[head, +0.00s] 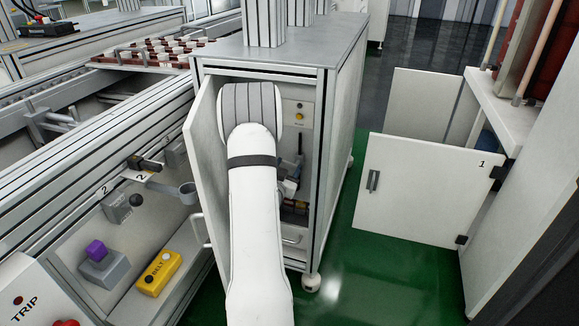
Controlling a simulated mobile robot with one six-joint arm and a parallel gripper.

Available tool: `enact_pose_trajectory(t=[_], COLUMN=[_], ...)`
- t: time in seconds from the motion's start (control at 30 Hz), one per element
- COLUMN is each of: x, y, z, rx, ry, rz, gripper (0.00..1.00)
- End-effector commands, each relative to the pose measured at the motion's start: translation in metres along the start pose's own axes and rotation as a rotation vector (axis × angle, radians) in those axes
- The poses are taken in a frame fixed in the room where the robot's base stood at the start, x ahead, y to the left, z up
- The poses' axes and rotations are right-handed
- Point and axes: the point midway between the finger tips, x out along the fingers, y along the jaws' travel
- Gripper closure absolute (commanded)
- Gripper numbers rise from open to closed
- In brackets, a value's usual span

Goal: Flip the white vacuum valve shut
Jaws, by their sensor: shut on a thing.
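My white arm reaches into the open grey cabinet (333,130) in the middle of the head view and covers much of its inside. My gripper (290,188) shows only in part, just right of the forearm and low in the cabinet opening. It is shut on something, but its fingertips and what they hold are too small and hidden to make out. I cannot pick out the white vacuum valve. Small dark and reddish fittings (297,208) sit just below the gripper, and a dark upright part (299,160) stands above it.
The cabinet's door (203,165) stands open left of my arm. A yellow BELT box (158,272) and a purple knob (96,250) lie along the conveyor side at left. A white door marked 1 (420,190) stands open at right. Green floor (385,275) between is clear.

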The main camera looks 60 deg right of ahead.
Motion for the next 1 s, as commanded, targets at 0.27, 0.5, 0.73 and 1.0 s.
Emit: enact_pose_trajectory(t=[0.27, 0.5, 0.73, 1.0], x=[-0.0004, -0.0004, -0.0004, -0.0001], y=[-0.0048, -0.0057, -0.0065, -0.005], z=[0.0019, 0.0054, 0.0055, 0.0049], rx=[-0.067, -0.224, -0.24, -0.239], ry=[0.0, 0.0, 0.001, 0.002], rz=[-0.012, -0.015, -0.016, -0.012], gripper=[0.71, 0.71, 0.71, 0.33])
